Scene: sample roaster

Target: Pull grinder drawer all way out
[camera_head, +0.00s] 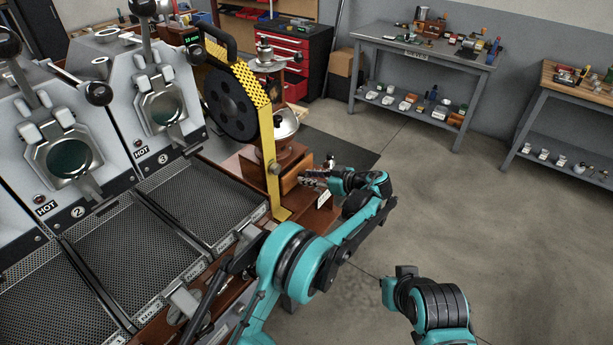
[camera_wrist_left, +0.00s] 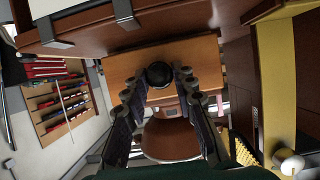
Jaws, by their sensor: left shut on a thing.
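The grinder drawer (camera_head: 294,176) has an orange-brown wooden front, low in the grinder (camera_head: 285,152) beside the yellow post in the head view. In the left wrist view the drawer front (camera_wrist_left: 120,68) fills the upper middle, with a round dark knob (camera_wrist_left: 159,74) on it. My left gripper (camera_head: 311,178) reaches the drawer from the right; in the wrist view its fingers (camera_wrist_left: 160,83) lie on either side of the knob and are shut on it. How far out the drawer sits, I cannot tell. My right arm shows at the lower right; its fingers are not clear.
A yellow post (camera_head: 268,155) with a black wheel stands close beside the grinder. Perforated cooling trays (camera_head: 130,255) lie at left, with a roaster behind them. A workbench (camera_head: 425,45) stands at the back. The floor (camera_head: 480,220) to the right is open.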

